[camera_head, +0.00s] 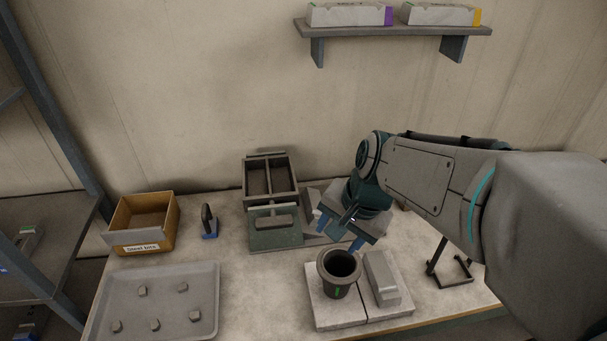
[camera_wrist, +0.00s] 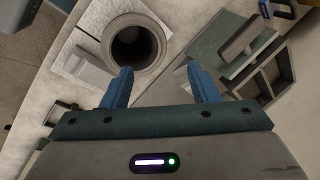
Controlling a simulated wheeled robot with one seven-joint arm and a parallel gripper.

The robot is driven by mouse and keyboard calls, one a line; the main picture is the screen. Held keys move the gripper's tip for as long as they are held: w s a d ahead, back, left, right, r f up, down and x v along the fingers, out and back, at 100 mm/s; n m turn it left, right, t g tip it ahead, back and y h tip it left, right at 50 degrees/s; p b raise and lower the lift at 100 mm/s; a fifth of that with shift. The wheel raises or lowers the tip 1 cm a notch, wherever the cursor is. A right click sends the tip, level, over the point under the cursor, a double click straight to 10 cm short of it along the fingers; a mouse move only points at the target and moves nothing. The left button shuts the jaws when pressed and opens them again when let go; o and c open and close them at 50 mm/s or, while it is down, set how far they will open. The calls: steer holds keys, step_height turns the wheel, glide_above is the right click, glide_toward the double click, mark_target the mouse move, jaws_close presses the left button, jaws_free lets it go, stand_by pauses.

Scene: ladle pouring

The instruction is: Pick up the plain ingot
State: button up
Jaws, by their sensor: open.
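My gripper (camera_head: 340,232) is open and empty, above the table just behind the crucible. In the wrist view, the blue fingers (camera_wrist: 160,84) are spread with nothing between them. The crucible's round mouth (camera_wrist: 133,47) shows just beyond the left finger, and the block (camera_wrist: 92,66) is partly visible left of it.
Behind stand a two-compartment box (camera_head: 270,176) and a green plate with a handle (camera_head: 275,236). At left are a cardboard box (camera_head: 143,222), a small upright tool (camera_head: 209,222) and a grey tray (camera_head: 180,309) with several small lumps. A dark stand (camera_head: 450,273) is at right.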

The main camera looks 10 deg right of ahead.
steer(key=w+d+m+y+p, duration=0.1)
steer(key=w+m+y+p, duration=0.15)
steer(key=w+m, duration=0.95)
steer(key=m+t+p, duration=0.2)
steer(key=m, duration=1.5)
glide_toward(317, 203)
steer(key=x, duration=0.4)
steer(key=shift+s, duration=0.1)
steer(key=shift+x, duration=2.55)
steer(key=c, duration=1.1)
